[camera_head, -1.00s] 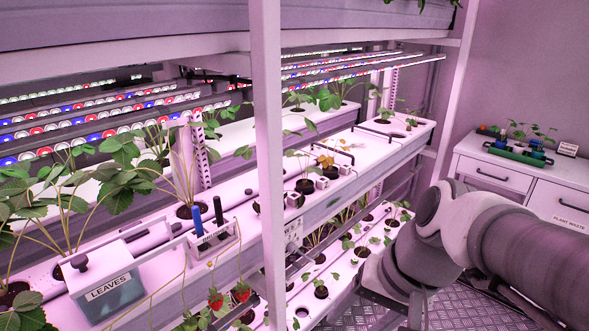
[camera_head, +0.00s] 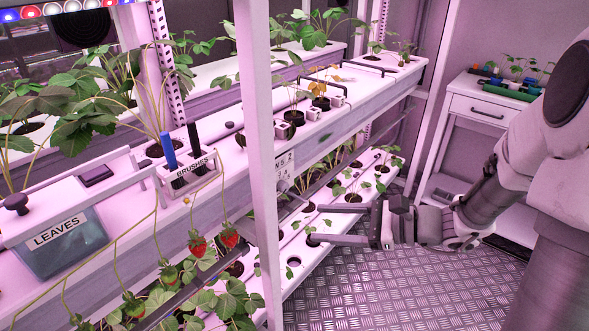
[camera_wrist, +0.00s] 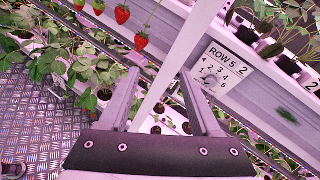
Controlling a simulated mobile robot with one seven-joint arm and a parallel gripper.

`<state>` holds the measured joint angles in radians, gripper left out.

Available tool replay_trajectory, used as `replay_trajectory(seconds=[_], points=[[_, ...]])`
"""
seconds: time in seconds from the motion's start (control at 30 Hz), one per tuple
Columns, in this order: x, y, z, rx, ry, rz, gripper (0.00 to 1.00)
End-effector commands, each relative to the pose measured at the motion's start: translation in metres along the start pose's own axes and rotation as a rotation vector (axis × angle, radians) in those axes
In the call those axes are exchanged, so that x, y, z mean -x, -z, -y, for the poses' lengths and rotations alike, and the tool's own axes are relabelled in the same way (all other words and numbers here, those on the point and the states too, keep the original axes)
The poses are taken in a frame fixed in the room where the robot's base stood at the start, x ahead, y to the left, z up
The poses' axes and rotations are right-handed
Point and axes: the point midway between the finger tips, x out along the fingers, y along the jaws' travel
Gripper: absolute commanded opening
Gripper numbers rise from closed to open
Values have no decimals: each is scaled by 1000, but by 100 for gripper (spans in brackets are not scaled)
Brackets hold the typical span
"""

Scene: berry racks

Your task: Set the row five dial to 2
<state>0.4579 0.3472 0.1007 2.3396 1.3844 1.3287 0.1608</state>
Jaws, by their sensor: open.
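A small dark mark sits among the lower numbers, but the dial's setting is too small to read. In the head view the plate (camera_head: 284,170) is small, just right of the white post. My gripper (camera_head: 313,224) is open and empty, below and right of the plate, fingers pointing at the rack. In the wrist view my gripper (camera_wrist: 158,72) has its two fingers spread apart.
A white rack post (camera_head: 262,150) stands just left of the plate and passes behind my fingers in the wrist view. Potted plants fill the shelves. A leaves bin (camera_head: 65,245) and a brushes holder (camera_head: 187,178) are at left. The metal floor (camera_head: 400,285) is clear.

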Motion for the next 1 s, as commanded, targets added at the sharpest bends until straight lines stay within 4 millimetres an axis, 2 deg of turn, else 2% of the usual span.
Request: replay_trajectory(seconds=[0.03,0.1,0.2,0.33,0.47,0.57,0.67,1.0], points=[[-2,27,8,-76,67,39,64],[0,47,22,-158,155,89,64],[5,74,39,-254,264,145,64],[12,96,52,-328,358,189,64],[14,103,58,-354,393,206,64],[7,102,62,-355,395,207,64],[-7,100,67,-353,392,208,64],[-74,91,97,-352,391,207,64]])
